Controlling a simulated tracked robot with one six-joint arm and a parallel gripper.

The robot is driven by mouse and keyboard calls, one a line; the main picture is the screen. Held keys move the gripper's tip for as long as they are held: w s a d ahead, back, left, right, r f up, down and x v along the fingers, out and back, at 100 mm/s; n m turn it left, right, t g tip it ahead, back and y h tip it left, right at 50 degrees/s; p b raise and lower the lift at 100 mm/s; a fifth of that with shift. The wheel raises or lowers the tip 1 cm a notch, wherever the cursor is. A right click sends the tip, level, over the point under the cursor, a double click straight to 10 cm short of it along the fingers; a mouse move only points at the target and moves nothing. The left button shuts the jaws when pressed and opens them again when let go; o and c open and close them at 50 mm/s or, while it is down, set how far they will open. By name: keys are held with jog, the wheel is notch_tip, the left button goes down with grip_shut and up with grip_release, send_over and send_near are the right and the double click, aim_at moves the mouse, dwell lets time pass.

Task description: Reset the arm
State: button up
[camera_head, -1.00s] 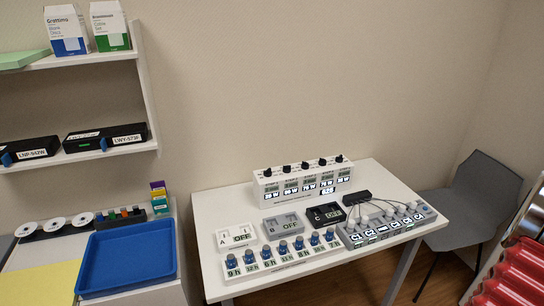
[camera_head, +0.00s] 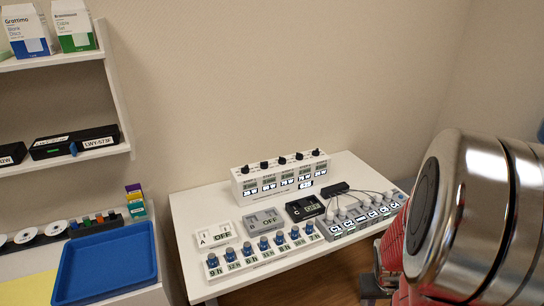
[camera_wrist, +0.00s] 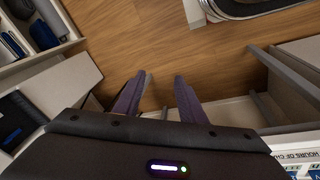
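My arm shows in the head view as a large silver cylindrical link (camera_head: 478,215) with red patterned parts, at the right edge. It covers the right side of the picture, including most of the grey chair. My gripper (camera_wrist: 160,84) shows in the wrist view with two dark purple fingers apart and nothing between them. Wooden floor lies beyond the fingertips. The gripper itself does not show in the head view.
A white table (camera_head: 190,209) bears a timer box (camera_head: 281,178), switch boxes, a row of blue knobs and a cabled grey strip (camera_head: 362,218). At left are a blue tray (camera_head: 105,262) and shelves (camera_head: 65,61) with boxes. In the wrist view, furniture stands on both sides.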

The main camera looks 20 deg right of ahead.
jog(key=w+a+r+n+t+y, duration=0.1)
jog(key=w+a+r+n+t, duration=0.1)
jog(key=a+r, duration=1)
jog(key=w+a+r+n+t+y, duration=0.1)
jog(key=w+a+r+n+t, duration=0.1)
jog(key=a+r, duration=0.9)
jog(key=a+n, duration=0.1)
jog(key=a, duration=0.4)
jog(key=shift+w+a+r+n+t+y, duration=0.25)
jog(key=shift+w+r+n+t+y, duration=0.05)
jog(key=shift+r+n+t+y, duration=0.1)
jog(key=shift+f, duration=0.1)
